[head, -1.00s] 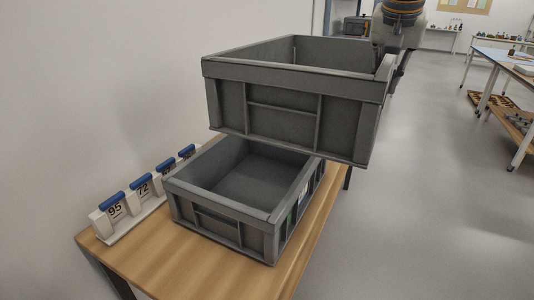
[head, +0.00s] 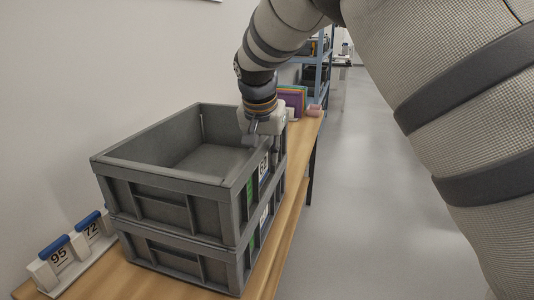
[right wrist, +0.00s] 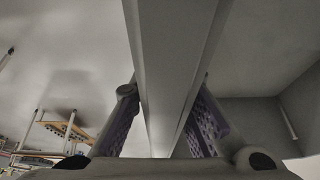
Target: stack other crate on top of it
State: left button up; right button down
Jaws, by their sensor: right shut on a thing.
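The upper grey crate (head: 150,203) is upright and empty, directly above the lower grey crate (head: 172,258) on the table. Their walls line up closely, and I see no clear gap between them. The lower crate's inside is hidden. My right gripper (head: 264,140) is at the upper crate's right long side, shut on its rim. In the right wrist view, the purple-padded fingers of my right gripper (right wrist: 165,118) stand on both sides of the crate's wall (right wrist: 172,50). My left gripper is not in view.
White number blocks with blue tops (head: 70,254), reading 95 and 72, stand left of the crates on the wooden table (head: 292,190). Coloured folders (head: 292,98) and a pink item stand behind. The wall is close on the left; open floor lies right.

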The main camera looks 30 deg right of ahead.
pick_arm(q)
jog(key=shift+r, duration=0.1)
pick_arm(e)
jog(key=shift+r, duration=0.2)
jog(key=c, duration=1.6)
grip_release()
jog(key=shift+f, duration=0.15)
jog(key=shift+o, duration=0.2)
jog(key=v, duration=1.2)
jog(key=shift+s+p, duration=0.1)
jog(key=shift+p, duration=0.25)
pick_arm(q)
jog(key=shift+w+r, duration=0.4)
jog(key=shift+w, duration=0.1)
